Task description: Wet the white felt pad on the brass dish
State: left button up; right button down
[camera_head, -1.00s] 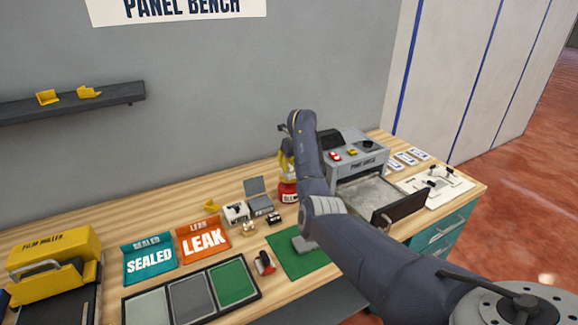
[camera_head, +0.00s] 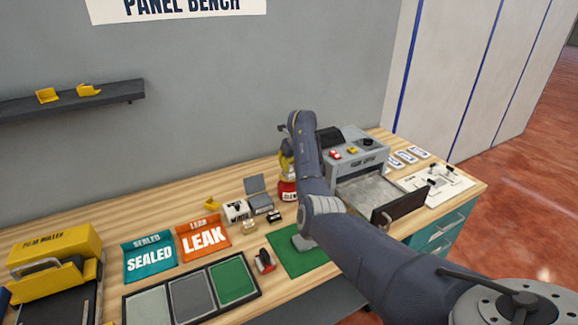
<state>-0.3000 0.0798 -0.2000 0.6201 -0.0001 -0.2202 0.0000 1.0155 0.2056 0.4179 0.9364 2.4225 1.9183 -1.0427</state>
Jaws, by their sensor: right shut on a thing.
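A red bottle (camera_head: 288,189) with a yellow top (camera_head: 287,164) stands toward the back of the bench, partly hidden by my right arm. My right gripper (camera_head: 287,148) is at its yellow top and shut on it; the fingertips are mostly hidden. Whether the bottle touches the bench is unclear. A small brass dish (camera_head: 249,229) with a pale top, apparently the felt pad, sits on the wood to the left of the bottle. It is too small to tell whether the pad is wet. My left gripper is not in view.
A white box (camera_head: 236,210) and a grey open-lidded box (camera_head: 259,199) stand behind the dish. A red and black tool (camera_head: 264,261) lies in front, beside a green mat (camera_head: 290,254). A grey machine (camera_head: 357,158) with an open drawer (camera_head: 398,207) is at right.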

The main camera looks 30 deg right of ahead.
aim_at(289, 165)
jog(key=shift+f, duration=0.5)
dwell(0.8)
dwell(0.4)
jog(key=shift+r, duration=3.55)
